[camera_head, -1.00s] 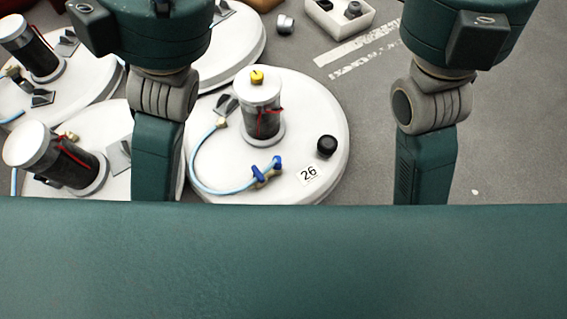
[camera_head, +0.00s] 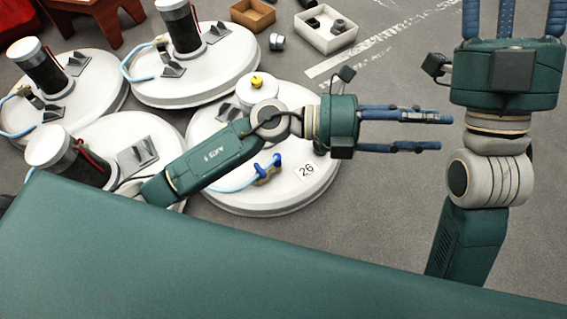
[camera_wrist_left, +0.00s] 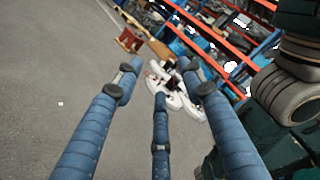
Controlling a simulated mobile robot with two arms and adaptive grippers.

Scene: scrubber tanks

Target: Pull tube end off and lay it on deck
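The white round deck (camera_head: 262,197) labelled 26 is in the middle of the head view. A light blue tube (camera_head: 235,184) lies low on it, leading to a blue end fitting (camera_head: 266,170). My left arm crosses over the deck and hides the tube's other end and most of the canister, whose white top carries a yellow cap (camera_head: 257,81). My left gripper (camera_head: 442,131) points right, past the deck's edge, with its fingers apart and empty. The left wrist view shows its spread blue fingers. My right gripper (camera_head: 514,12) is at the top right, fingers apart, tips cut off.
Other white tank lids with canisters stand left, including one at the upper left (camera_head: 200,75). A white bin (camera_head: 325,30), a brown box (camera_head: 252,13) and a small grey fitting (camera_head: 276,41) lie at the back. Grey floor is clear to the right.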

